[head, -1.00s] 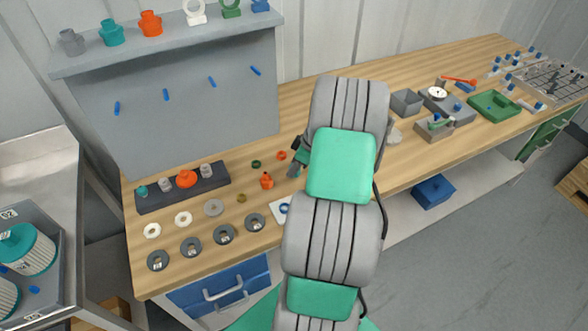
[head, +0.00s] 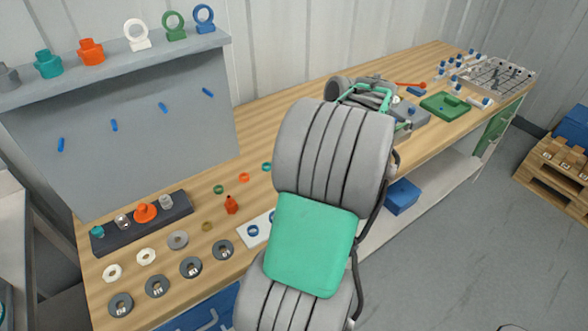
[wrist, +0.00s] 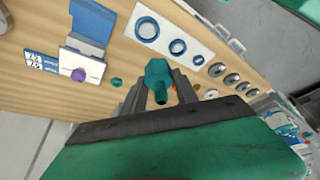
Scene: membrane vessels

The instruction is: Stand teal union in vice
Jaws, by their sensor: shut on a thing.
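The teal union (wrist: 158,75) is in my gripper (wrist: 160,88), between the two grey fingers in the wrist view. Its hex body points away from the gripper, with a narrower round end towards the gripper's palm. It is held above the wooden bench, apart from the things below. In the head view my arm hides the fingers and the union. I cannot make out the vice for certain. A blue-and-grey fixture (wrist: 88,42) with a purple knob shows at the left of the wrist view. Grey blocks (head: 412,115) in the head view are partly behind my arm.
A white card with blue rings (wrist: 172,36) and grey washers (wrist: 232,78) lie on the bench. A dark rack (head: 140,223) holds small fittings. A green tray (head: 445,106) is farther right. A grey shelf panel (head: 120,130) stands behind.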

